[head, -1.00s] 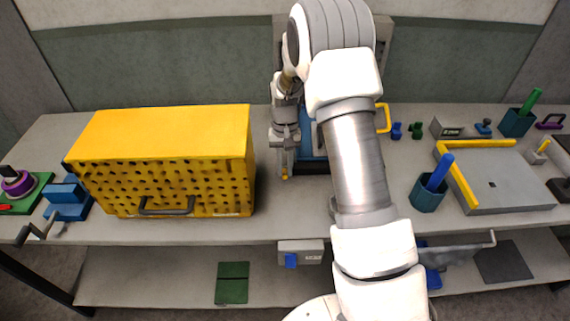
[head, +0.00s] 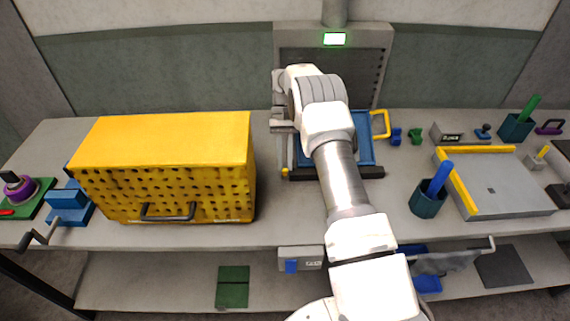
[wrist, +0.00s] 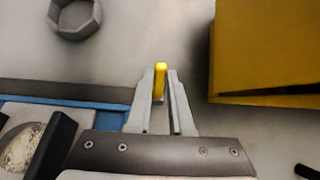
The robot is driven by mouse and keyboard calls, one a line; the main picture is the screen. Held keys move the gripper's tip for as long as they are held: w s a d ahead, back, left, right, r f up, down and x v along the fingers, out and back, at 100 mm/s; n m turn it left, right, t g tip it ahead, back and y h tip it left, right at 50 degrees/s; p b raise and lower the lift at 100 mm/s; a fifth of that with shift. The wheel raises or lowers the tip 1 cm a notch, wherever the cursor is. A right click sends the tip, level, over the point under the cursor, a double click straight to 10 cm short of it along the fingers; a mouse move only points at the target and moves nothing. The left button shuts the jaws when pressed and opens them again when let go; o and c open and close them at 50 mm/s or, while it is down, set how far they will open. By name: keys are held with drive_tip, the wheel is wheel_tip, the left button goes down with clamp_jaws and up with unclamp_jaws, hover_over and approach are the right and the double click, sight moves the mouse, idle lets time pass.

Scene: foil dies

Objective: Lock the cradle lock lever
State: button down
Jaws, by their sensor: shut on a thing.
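The blue cradle (head: 364,140) with a dark front edge (head: 350,173) sits at the back middle of the bench, partly hidden by my arm. A yellow-tipped lever (head: 285,172) stands at its left side. In the wrist view the yellow tip (wrist: 160,72) is between the fingers of my gripper (wrist: 163,90), which are shut on it. The cradle's blue edge (wrist: 60,103) shows at left in that view, apart from the fingers. In the head view my gripper (head: 284,150) is small and partly hidden by my wrist.
A yellow perforated box (head: 170,140) stands close on the left of my gripper; its side (wrist: 262,50) also shows in the wrist view. A yellow handle (head: 380,123) rises at the cradle's right. A grey panel behind has a lit green display (head: 334,39).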

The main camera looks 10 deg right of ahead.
drive_tip(key=shift+w+g, duration=0.2)
drive_tip(key=shift+g, duration=0.2)
idle(0.4)
drive_tip(key=c, duration=0.8)
unclamp_jaws()
drive_tip(key=shift+r, duration=0.1)
drive_tip(key=shift+r, duration=0.2)
drive_tip(key=r+b, duration=0.1)
drive_tip(key=r, duration=0.3)
drive_tip(key=shift+d, duration=0.2)
drive_tip(key=s+d+r, duration=0.6)
drive_tip(key=d, duration=0.3)
drive_tip(key=shift+d+r+b, duration=0.25)
drive_tip(key=shift+d+b, duration=0.05)
drive_tip(key=shift+b, duration=0.05)
drive_tip(key=shift+s, duration=0.15)
